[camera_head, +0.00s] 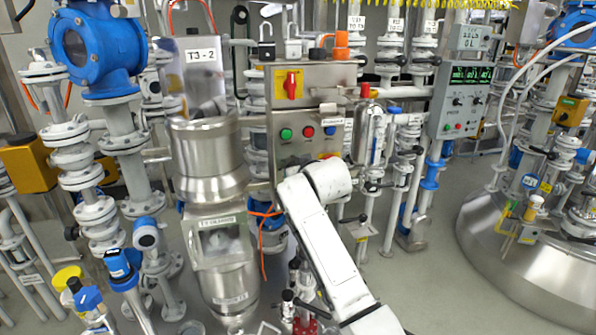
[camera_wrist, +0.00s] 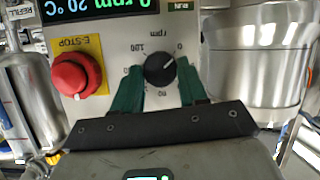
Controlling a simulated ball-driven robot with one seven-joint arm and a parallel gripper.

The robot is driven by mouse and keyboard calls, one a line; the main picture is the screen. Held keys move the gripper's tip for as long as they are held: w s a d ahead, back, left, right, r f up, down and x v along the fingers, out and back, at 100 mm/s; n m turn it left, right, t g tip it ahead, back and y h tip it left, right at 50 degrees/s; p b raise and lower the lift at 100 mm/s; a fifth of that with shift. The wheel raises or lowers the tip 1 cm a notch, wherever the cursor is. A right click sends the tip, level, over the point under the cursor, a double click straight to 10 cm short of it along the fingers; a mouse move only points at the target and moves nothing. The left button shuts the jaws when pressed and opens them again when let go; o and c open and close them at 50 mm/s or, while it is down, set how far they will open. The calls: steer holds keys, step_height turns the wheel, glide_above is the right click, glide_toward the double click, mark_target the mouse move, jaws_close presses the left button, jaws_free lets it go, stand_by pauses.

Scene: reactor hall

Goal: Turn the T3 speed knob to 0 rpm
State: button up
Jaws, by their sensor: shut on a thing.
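In the wrist view, the black speed knob (camera_wrist: 157,70) sits on a pale panel, between the two green fingers of my gripper (camera_wrist: 159,76). The gripper is shut on the knob. The white pointer is aimed to the upper right, toward the 0 mark (camera_wrist: 180,47); the 100 mark (camera_wrist: 138,48) is at the upper left. The lettering is upside down. A display (camera_wrist: 105,8), cut by the top edge, reads 0 rpm and 20 °C. In the head view, the knob and my gripper are hidden; a T3-2 label (camera_head: 201,54) is on the steel housing.
A red E-stop button (camera_wrist: 75,74) on a yellow plate is close to the left of the knob. A steel vessel (camera_wrist: 258,75) stands to the right. In the head view, pipes and a blue valve (camera_head: 95,45) crowd the left; a large steel tank (camera_head: 500,255) stands at right.

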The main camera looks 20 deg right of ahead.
steer(key=shift+a+f+n+h, duration=0.1)
steer(key=shift+f+n+h, duration=0.2)
steer(key=shift+n, duration=0.2)
steer(key=o, duration=1)
steer(key=shift+r, duration=0.15)
steer(key=shift+o, duration=0.2)
steer(key=v, duration=1)
steer(key=shift+s, duration=0.35)
steer(key=shift+r, duration=0.15)
